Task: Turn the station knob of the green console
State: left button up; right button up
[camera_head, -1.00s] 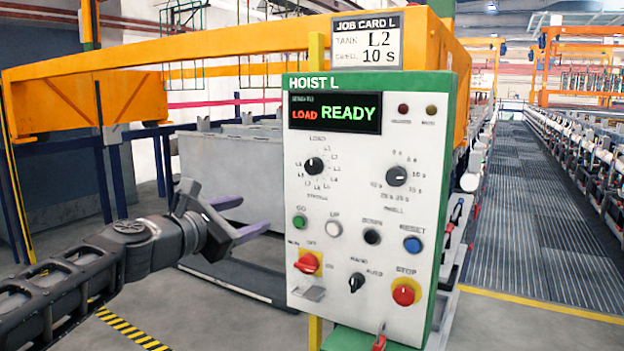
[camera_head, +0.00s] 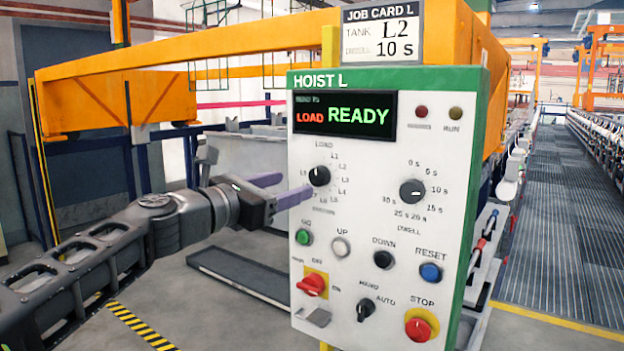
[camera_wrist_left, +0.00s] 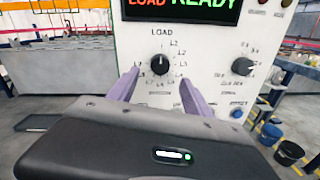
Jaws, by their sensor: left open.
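The green-edged console (camera_head: 350,250) has a white face headed HOIST L, with a display reading LOAD READY. The black station knob (camera_head: 319,176) sits at the upper left of the face, ringed by tank labels under LOAD. It also shows in the left wrist view (camera_wrist_left: 162,64). My left gripper (camera_head: 282,189) is open and empty, just left of the station knob. In the left wrist view its two purple fingers (camera_wrist_left: 160,84) point at the panel, on either side of and below the knob. Whether they touch the panel is unclear. My right gripper is not in view.
A job card (camera_head: 382,35) above the console reads tank L2, dwell 10 s. The dwell knob (camera_head: 412,192) is to the right. Green, white, black and blue buttons, a red switch (camera_head: 313,284), a mode switch (camera_head: 366,310) and a red stop button (camera_head: 418,329) lie below.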

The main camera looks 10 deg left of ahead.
aim_at(316, 178)
pick_arm(q)
jog(key=p+x, duration=0.1)
jog(key=x, duration=0.6)
jog(key=shift+w+d, duration=0.15)
jog(key=shift+c, duration=0.5)
grip_shut()
